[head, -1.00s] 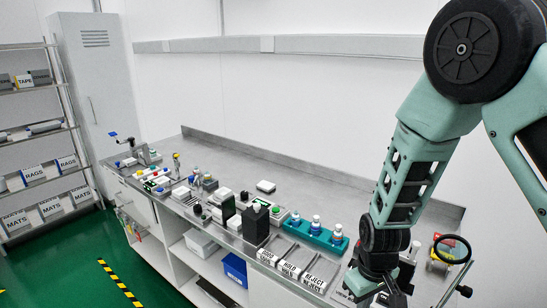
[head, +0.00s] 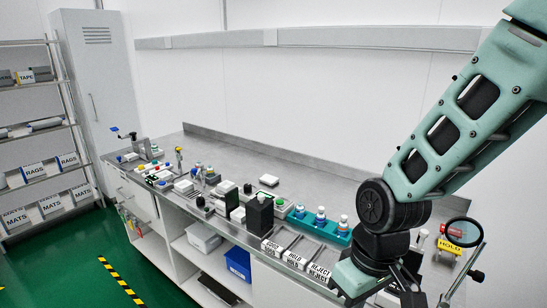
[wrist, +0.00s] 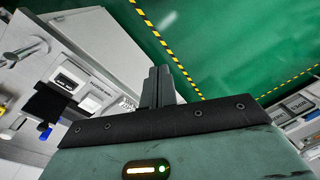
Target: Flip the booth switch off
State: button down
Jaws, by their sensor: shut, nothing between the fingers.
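My gripper (wrist: 158,88) shows in the wrist view with its two dark fingers together and nothing between them, over the green floor. In the head view only part of it shows (head: 410,290), low near the bottom edge at the right front of the bench. A white panel with a black-framed rocker (wrist: 66,82) and a small printed label lies left of the fingers in the wrist view, apart from them. It may be the booth switch; its label is too small to read and I cannot tell the rocker's position. I cannot pick out the switch in the head view.
The steel bench (head: 330,187) carries several small devices, a black box (head: 259,215), a teal bottle rack (head: 322,228) and labelled trays (head: 296,257). A round magnifier (head: 461,231) stands at the right near my arm. Green floor (head: 75,275) lies open at left.

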jog(key=s+d+r+n+h+b, duration=0.1)
jog(key=s+r+b, duration=0.2)
jog(key=s, duration=0.8)
jog(key=shift+r+n+t, duration=0.15)
jog(key=shift+n+t, duration=0.15)
jog(key=shift+n, duration=0.1)
